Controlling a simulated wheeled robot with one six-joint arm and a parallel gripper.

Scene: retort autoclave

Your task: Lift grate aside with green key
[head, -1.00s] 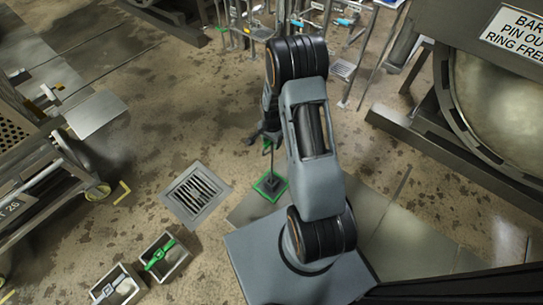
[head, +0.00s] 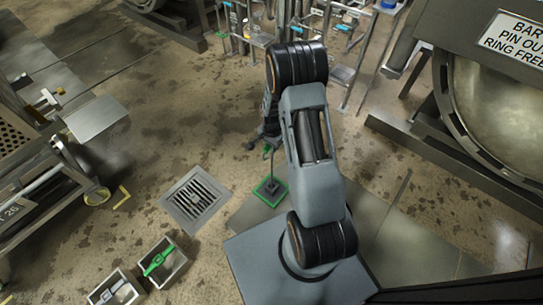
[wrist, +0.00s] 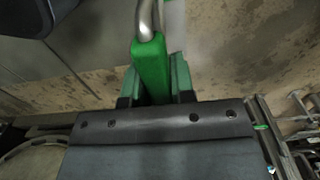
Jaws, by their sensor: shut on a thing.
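The slotted metal grate (head: 195,197) lies in its square frame on the floor, left of my arm in the head view. My gripper (wrist: 157,88) is shut on the green key (wrist: 151,62), whose green grip sits between the jaws in the wrist view. A curved bright metal part rises from that grip. In the head view my gripper (head: 266,138) is mostly hidden by my arm, with a bit of green below it. It is right of the grate and apart from it. A thin post on a green-edged square stand (head: 270,188) stands below the gripper.
Two open boxes stand near the grate: one holds a green handle-like piece (head: 158,260), the other a pale one (head: 110,290). A wheeled cart (head: 40,175) is at left, a large round vessel door (head: 495,110) at right.

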